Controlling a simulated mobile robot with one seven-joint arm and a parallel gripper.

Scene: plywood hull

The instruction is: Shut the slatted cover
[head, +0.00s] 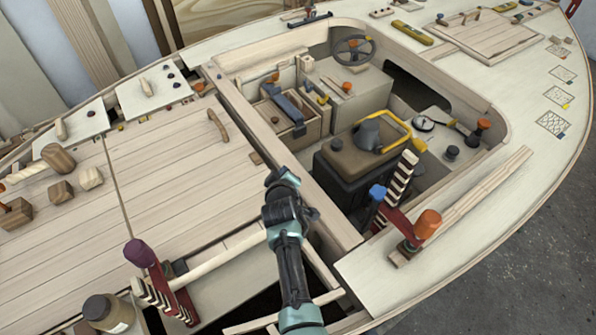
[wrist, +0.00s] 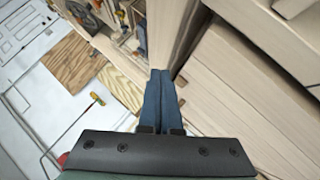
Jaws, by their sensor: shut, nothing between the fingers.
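A pale planked cover (head: 170,165) with an arched wooden handle (head: 217,125) lies left of the open cockpit in the head view. I take it for the slatted cover, though a smaller planked panel (head: 485,38) with a handle lies at the back right. A dark opening (head: 262,302) shows in front of the larger cover. In the wrist view my gripper (wrist: 160,74) is shut, its blue fingers together and empty beside a pale wooden beam (wrist: 169,40). Planked wood (wrist: 245,90) lies to its right. In the head view my arm hides the fingers; contact cannot be told.
The cockpit holds a steering wheel (head: 354,49), a dark box with a brown top (head: 352,160) and a toolbox (head: 290,110). Wooden knobs (head: 60,190) lie on the left planks. Red-framed striped pieces (head: 397,190) and a jar (head: 108,312) stand near my arm.

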